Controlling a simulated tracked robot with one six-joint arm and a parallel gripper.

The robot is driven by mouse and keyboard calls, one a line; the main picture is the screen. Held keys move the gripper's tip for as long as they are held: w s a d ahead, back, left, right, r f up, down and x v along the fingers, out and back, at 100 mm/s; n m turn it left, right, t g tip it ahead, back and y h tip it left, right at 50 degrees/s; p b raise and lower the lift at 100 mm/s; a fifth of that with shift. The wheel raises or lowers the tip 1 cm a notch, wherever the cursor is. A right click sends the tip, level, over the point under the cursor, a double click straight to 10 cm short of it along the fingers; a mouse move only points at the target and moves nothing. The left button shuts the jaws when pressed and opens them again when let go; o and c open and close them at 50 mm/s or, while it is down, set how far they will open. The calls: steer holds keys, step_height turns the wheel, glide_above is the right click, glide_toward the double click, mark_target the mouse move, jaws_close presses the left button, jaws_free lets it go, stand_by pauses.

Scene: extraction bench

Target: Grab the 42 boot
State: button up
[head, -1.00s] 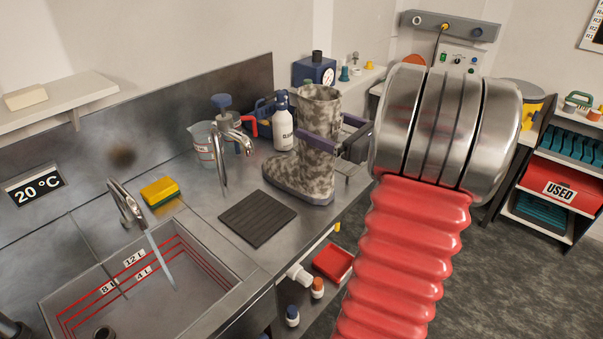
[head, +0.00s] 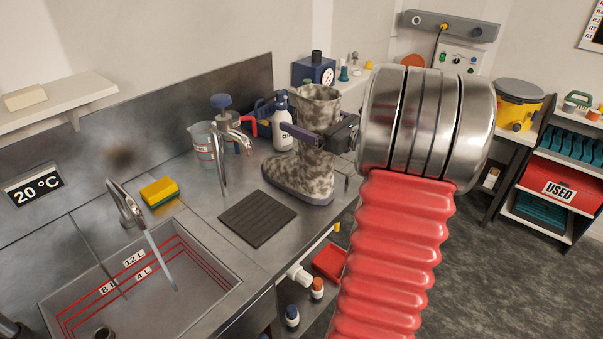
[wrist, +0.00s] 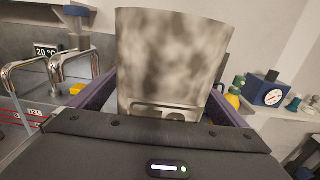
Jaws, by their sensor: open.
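A mottled grey-brown boot (head: 299,180) stands upright on the steel counter in the head view, toe to the left. Its shaft fills the middle of the wrist view (wrist: 170,60). My gripper (head: 305,140) is open at the upper shaft, with its purple fingers on either side of it. In the wrist view one finger (wrist: 98,92) is left of the shaft and the other (wrist: 228,108) is right of it. No number shows on the visible part of the boot.
A black ribbed mat (head: 257,218) lies in front of the boot. The sink (head: 140,280) is at the lower left.

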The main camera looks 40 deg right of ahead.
steer(key=shift+r, duration=0.1)
steer(key=c, duration=2.2)
steer(key=shift+r, duration=0.1)
step_height(320, 180, up, 10)
steer(key=shift+f, duration=0.1)
steer(key=shift+s, duration=0.1)
